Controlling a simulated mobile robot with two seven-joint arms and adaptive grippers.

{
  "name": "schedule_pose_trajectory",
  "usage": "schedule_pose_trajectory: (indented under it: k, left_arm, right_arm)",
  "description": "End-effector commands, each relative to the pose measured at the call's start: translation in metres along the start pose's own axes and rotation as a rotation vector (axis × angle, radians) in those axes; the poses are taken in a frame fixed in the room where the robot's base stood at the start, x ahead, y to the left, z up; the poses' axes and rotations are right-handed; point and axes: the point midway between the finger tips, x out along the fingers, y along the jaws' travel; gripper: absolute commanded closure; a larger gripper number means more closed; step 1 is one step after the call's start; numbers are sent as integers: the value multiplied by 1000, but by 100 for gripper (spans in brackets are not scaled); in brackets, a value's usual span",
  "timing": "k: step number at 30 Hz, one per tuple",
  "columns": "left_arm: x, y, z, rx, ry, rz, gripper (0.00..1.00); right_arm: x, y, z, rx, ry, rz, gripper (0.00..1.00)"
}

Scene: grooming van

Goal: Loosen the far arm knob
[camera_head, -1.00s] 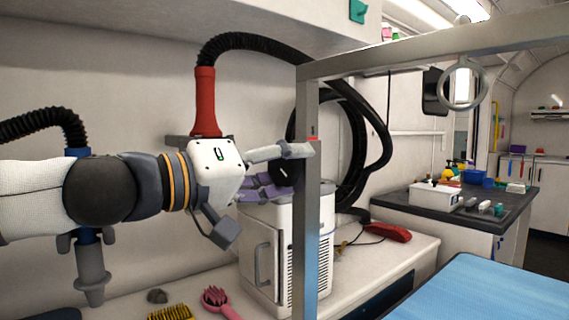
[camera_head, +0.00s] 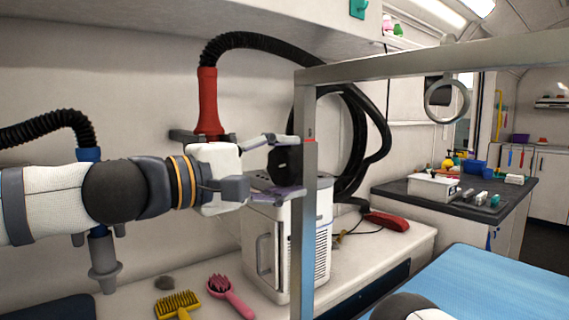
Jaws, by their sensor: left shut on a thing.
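The black knob (camera_head: 281,161) sits on the left side of the upright metal post (camera_head: 307,210) of the grooming arm, near a small red mark. My left gripper (camera_head: 284,166) reaches in from the left. Its fingers lie above and below the knob, with the tips near the post, and it is shut on the knob. The fingers cover part of the knob's edge. My right gripper is out of view.
The metal crossbar (camera_head: 430,62) runs right from the post, with a hanging ring (camera_head: 447,100). A white dryer box (camera_head: 268,250) stands close below my gripper. A pink brush (camera_head: 230,296) and yellow brush (camera_head: 178,304) lie on the counter.

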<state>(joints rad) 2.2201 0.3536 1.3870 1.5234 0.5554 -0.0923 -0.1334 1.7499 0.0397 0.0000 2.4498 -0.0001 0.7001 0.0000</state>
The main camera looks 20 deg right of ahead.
Motion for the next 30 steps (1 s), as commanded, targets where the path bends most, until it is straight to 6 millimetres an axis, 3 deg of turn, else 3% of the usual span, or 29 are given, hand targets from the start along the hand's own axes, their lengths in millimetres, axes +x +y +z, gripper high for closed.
schedule_pose_trajectory:
  k: [23,24,27,30]
  left_arm:
    - [0,0,1,-93,-3,-1,76]
    - [0,0,1,-93,-3,-1,43]
    - [0,0,1,-92,-2,-1,27]
    - [0,0,0,-92,-1,0,27]
  right_arm:
    - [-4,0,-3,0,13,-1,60]
    - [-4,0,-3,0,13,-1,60]
    - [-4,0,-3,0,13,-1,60]
    - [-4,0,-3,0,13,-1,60]
